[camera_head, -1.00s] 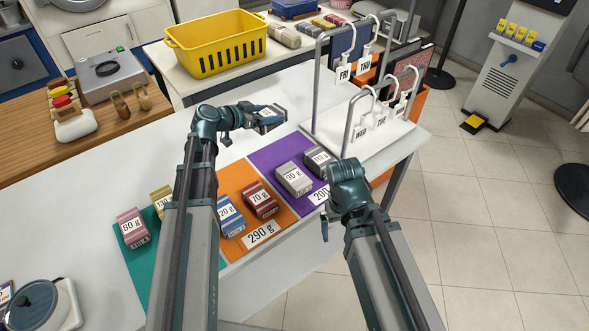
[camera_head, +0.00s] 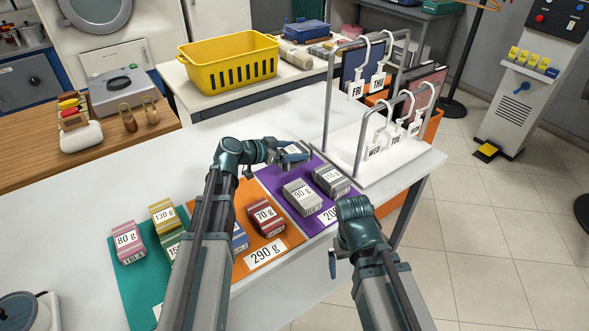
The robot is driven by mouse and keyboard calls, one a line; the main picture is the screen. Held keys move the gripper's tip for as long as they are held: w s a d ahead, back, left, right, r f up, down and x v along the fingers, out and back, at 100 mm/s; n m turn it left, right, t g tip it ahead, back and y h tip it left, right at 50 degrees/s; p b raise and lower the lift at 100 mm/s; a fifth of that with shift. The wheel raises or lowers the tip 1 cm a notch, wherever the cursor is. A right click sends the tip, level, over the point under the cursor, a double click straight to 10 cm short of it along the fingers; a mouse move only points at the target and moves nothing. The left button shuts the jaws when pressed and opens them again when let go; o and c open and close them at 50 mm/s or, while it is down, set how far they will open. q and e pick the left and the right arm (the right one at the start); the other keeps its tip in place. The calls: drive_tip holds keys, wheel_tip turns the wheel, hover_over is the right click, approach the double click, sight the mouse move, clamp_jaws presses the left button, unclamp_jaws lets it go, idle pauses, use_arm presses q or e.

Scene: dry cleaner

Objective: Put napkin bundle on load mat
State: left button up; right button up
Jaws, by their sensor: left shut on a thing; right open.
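My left gripper (camera_head: 287,152) is shut on a small grey bundle (camera_head: 293,157) with a white label, partly hidden by the jaws. It is at the far end of the purple mat (camera_head: 268,181); I cannot tell whether the bundle touches the mat. On the purple mat sit a grey bundle marked 90 g (camera_head: 302,197) and another grey bundle (camera_head: 331,180). The orange mat (camera_head: 246,192), with a 290 g card, holds a red 70 g bundle (camera_head: 266,217) and a blue bundle (camera_head: 240,238). My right gripper (camera_head: 333,264) is open and empty by the table's front edge.
A teal mat (camera_head: 132,276) holds a pink 80 g bundle (camera_head: 128,241), a yellow 130 g bundle (camera_head: 164,217) and a green one (camera_head: 173,247). A metal rack (camera_head: 372,129) with day tags stands right of the purple mat. A yellow basket (camera_head: 230,60) is behind.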

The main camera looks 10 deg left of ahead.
use_arm(q)
drive_tip(key=shift+f, duration=0.1)
wheel_tip(320, 180, down, 4)
drive_tip(key=b, duration=0.3)
drive_tip(key=shift+b, duration=0.3)
drive_tip(key=o, duration=1.3)
